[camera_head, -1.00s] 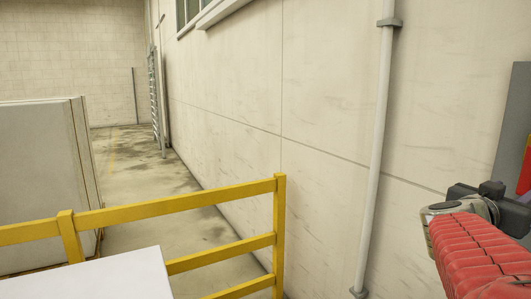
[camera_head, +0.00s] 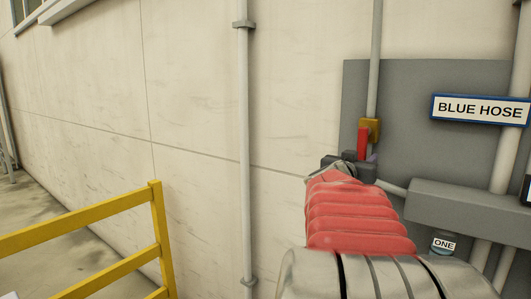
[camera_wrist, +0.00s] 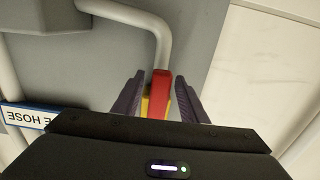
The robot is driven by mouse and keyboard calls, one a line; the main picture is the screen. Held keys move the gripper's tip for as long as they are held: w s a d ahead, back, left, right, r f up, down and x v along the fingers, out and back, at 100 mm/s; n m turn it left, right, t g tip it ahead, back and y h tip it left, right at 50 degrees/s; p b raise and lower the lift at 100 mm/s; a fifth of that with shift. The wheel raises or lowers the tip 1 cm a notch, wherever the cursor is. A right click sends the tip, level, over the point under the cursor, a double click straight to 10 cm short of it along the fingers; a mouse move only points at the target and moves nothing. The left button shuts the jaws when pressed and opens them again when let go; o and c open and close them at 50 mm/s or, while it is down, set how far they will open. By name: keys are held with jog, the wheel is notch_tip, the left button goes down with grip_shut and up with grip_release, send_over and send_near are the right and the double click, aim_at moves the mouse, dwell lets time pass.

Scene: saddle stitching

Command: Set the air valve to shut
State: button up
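The air valve has a brass-yellow body (camera_head: 371,127) on a vertical grey pipe, in front of a grey wall panel. Its red lever (camera_head: 362,143) points down, roughly in line with the pipe. My gripper (camera_head: 348,163) is at the lever's lower end, at the tip of my red-sleeved arm. In the wrist view the red lever (camera_wrist: 160,88) lies between the two dark purple fingers of my gripper (camera_wrist: 160,80). The fingers are apart, with a gap visible on each side of the lever. Part of the yellow body (camera_wrist: 145,107) shows behind it.
A BLUE HOSE sign (camera_head: 480,109) is on the panel to the right; it shows upside down in the wrist view (camera_wrist: 28,117). A grey box (camera_head: 468,208) and a ONE label (camera_head: 444,244) are below. A yellow railing (camera_head: 160,235) stands at left.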

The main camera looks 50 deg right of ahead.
jog(key=shift+w+d, duration=0.2)
jog(key=shift+d, duration=1.1)
jog(key=shift+c, duration=0.5)
grip_shut()
